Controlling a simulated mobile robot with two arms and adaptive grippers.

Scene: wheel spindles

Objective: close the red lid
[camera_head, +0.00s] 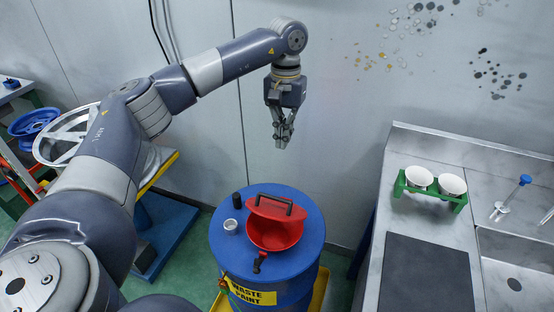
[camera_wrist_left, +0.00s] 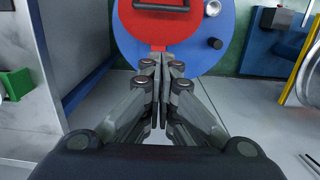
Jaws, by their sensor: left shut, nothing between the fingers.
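A red lid (camera_head: 277,208) with a black handle stands tilted open at the back of a red funnel bowl (camera_head: 275,235) on top of a blue waste paint drum (camera_head: 230,252). My left gripper (camera_head: 283,143) hangs above and behind the drum, apart from the lid, with its fingers shut and empty. In the left wrist view the shut fingertips (camera_wrist_left: 161,62) point toward the drum, and the red lid (camera_wrist_left: 160,28) with its handle shows beyond them. My right gripper is in neither view.
A small dark cylinder (camera_head: 237,200) and a metal cap (camera_head: 230,224) are on the drum top. To the right is a steel counter with two white cups in a green holder (camera_head: 436,191), a dark mat (camera_head: 430,275) and a sink. The wall is close behind the drum.

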